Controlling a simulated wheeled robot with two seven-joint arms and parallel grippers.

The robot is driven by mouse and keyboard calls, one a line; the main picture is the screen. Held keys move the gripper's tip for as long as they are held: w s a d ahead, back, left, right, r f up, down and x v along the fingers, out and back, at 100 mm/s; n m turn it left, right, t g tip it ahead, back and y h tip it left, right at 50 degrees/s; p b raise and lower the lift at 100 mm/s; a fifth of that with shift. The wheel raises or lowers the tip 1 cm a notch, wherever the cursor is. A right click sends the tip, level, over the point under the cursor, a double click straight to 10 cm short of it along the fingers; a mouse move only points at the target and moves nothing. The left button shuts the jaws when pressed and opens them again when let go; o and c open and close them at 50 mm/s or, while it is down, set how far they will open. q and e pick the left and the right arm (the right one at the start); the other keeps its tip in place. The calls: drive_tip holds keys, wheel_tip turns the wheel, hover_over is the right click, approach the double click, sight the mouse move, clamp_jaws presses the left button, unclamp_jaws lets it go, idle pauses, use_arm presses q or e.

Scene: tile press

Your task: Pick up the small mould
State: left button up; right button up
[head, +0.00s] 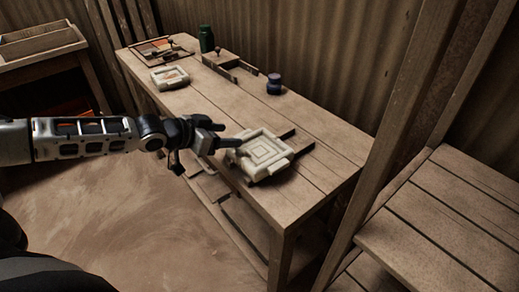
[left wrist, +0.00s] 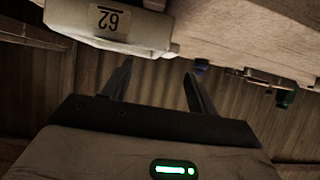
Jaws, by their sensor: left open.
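Two pale square moulds are on the wooden bench (head: 205,100) in the head view. The smaller-looking one (head: 170,77), with a reddish pattern on top, lies at the far left part of the bench. The larger-looking one (head: 262,155), with nested square ridges, sits at the near edge. My left gripper (head: 232,143) is beside the near mould's left side. In the left wrist view, my open fingers (left wrist: 157,78) have nothing visible between them. A pale block with a number label (left wrist: 107,22), apparently the near mould, is at the upper left. My right gripper is not in view.
A dark blue pot (head: 274,84), a green jar (head: 206,39) and a tray with coloured tiles (head: 160,49) stand on the bench. A slatted wooden surface (head: 450,215) and posts are at the right. A wooden stand (head: 40,45) is at the far left.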

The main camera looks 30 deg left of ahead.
sight(245, 134)
use_arm(q)
drive_tip(key=x, duration=0.5)
drive_tip(key=shift+w+a, duration=0.15)
drive_tip(key=shift+a, duration=0.05)
clamp_jaws()
drive_tip(key=shift+r, duration=0.15)
